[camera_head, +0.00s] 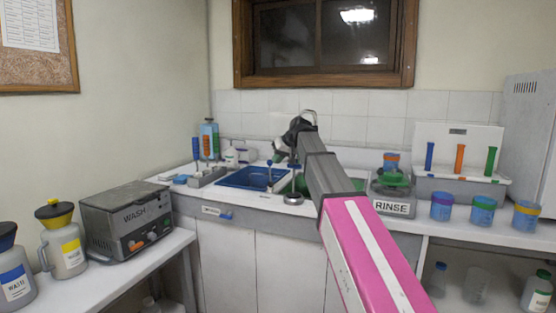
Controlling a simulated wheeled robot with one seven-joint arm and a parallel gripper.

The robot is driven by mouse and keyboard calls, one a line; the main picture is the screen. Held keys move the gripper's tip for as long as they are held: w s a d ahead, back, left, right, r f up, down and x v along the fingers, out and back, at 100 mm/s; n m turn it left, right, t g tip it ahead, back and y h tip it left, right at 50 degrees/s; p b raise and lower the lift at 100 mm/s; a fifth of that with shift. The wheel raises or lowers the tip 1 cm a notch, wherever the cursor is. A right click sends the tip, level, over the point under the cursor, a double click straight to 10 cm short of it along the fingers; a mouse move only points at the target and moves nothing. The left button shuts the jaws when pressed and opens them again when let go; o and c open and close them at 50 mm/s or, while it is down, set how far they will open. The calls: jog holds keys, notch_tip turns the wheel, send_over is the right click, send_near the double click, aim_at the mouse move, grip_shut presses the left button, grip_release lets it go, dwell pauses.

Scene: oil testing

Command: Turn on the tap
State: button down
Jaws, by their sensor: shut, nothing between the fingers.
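The tap shows only as a curved metal spout (310,112) above the back of the sinks. The rest of it, with any handle, is hidden behind the end of my arm. My gripper (283,148) is at the far end of my arm, over the back of the sink area and close to the tap. It is shut with nothing held. I cannot tell whether it touches the tap.
A blue basin (252,179) sits left of my arm, and a green basin (300,184) is partly hidden by it. A RINSE container (392,196) stands right of my arm. A WASH machine (128,220) is on the left bench. The tiled wall (387,103) is close behind.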

jog(key=shift+s+a+f+n+t+h, duration=0.15)
jog(key=shift+s+a+t, duration=0.2)
jog(key=shift+s, duration=0.35)
jog(key=shift+s+a+f+n+t+h, duration=0.1)
jog(key=shift+s+a+f+n+t, duration=0.1)
jog(key=shift+s+t, duration=0.4)
jog(key=shift+s+a+f+n+t+h, duration=0.15)
jog(key=shift+s+a+t, duration=0.1)
jog(key=shift+s, duration=0.55)
jog(key=shift+w+d, duration=0.15)
jog(key=shift+w, duration=0.05)
jog(key=shift+w+d+f, duration=0.1)
jog(key=shift+w+d, duration=0.15)
jog(key=shift+w, duration=0.25)
jog(key=shift+d, duration=0.1)
